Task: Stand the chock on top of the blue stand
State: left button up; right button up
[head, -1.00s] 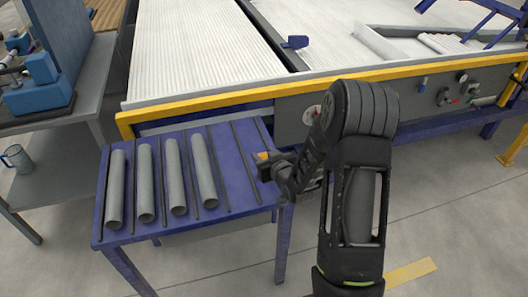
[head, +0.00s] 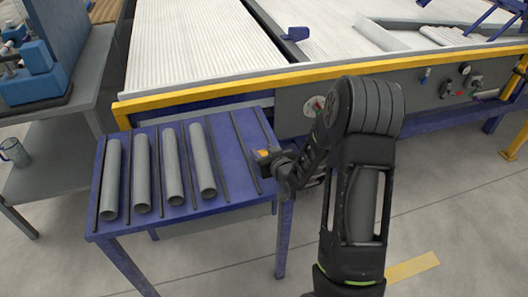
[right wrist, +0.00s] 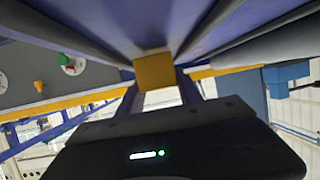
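The chock (head: 262,154) is a small orange-yellow block at the tip of my right gripper (head: 268,160). It also shows in the middle of the right wrist view (right wrist: 154,72). My right gripper appears shut on it, though its fingertips are small and partly hidden. The blue stand (head: 228,178) is a low blue table at centre left, with dark strips across its top. The chock is at the right part of the stand's top in the head view. I cannot tell whether it touches the surface. My left gripper is not in view.
Several grey pipes (head: 173,170) lie between the strips on the left and middle of the stand. A large machine with a yellow rail (head: 215,90) stands behind it. A grey bench (head: 60,165) with a mug (head: 14,152) is at the left. Floor at the front right is clear.

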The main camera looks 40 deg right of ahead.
jog(key=o, duration=0.5)
jog(key=shift+s, duration=0.1)
jog(key=v, duration=0.7)
jog(key=shift+s+a+r, duration=0.1)
jog(key=shift+s, duration=0.2)
